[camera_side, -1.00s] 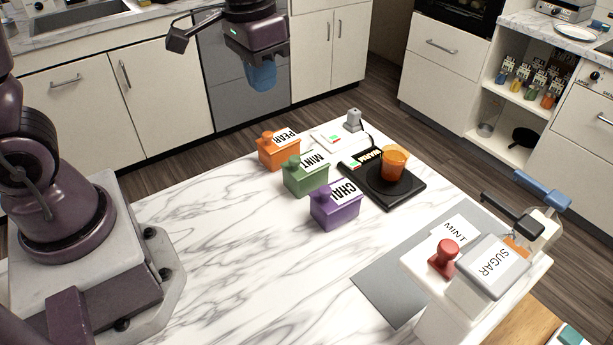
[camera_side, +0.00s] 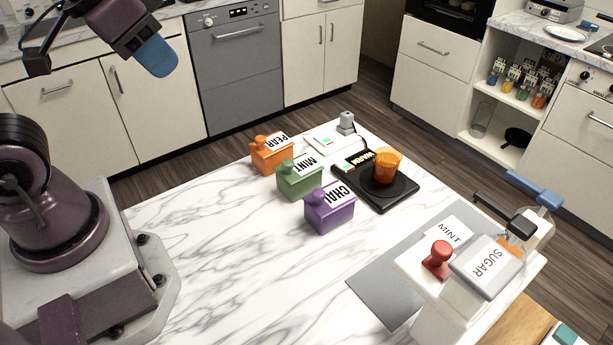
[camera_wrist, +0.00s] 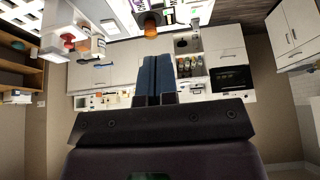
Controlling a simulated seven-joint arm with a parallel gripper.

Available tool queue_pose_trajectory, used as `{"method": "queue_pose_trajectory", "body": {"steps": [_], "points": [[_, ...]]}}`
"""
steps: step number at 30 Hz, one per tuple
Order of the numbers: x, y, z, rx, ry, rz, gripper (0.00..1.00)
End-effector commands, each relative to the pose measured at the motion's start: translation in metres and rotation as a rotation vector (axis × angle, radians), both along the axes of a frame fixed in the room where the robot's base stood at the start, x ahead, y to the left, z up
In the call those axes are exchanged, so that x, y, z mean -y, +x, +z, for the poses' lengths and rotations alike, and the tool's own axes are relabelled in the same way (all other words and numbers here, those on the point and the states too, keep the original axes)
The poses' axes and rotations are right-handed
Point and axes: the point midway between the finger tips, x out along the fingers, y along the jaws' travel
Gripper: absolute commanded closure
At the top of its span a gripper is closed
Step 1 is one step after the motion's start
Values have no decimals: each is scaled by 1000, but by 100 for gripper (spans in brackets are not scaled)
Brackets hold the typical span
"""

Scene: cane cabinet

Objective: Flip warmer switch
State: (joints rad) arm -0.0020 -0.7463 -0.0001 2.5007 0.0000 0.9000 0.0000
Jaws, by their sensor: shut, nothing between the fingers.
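The black warmer (camera_side: 386,200) sits on the marble counter, with a strip labelled WARM (camera_side: 366,160) along its far left side. An orange translucent cup (camera_side: 387,167) stands upright on its round plate; it also shows in the wrist view (camera_wrist: 150,28). A small white-and-green mark near the strip is too small to make out as a switch. My gripper (camera_side: 160,58) is high at the upper left, well away from the warmer and touching nothing. Its blue fingers are together and empty in the wrist view (camera_wrist: 155,80).
Orange PEAR (camera_side: 270,158), green MINT (camera_side: 299,182) and purple CHAI (camera_side: 329,213) boxes stand left of the warmer. A white pad (camera_side: 324,142) with a grey block (camera_side: 346,121) lies behind it. A white SUGAR dispenser (camera_side: 485,268) stands front right. The counter's left part is clear.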

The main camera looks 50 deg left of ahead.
Motion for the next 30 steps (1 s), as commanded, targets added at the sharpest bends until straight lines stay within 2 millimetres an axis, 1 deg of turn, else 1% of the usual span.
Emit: {"method": "queue_pose_trajectory", "body": {"steps": [5,8,14,20,26,30], "points": [[-2,7,-17,-92,0,8,100],[-3,22,-24,-156,-1,14,100],[-5,68,-35,-270,-9,24,100],[-8,120,-53,-362,-22,27,100],[-11,175,-84,-441,-42,27,100],[-13,212,-113,-488,-58,23,100]]}}
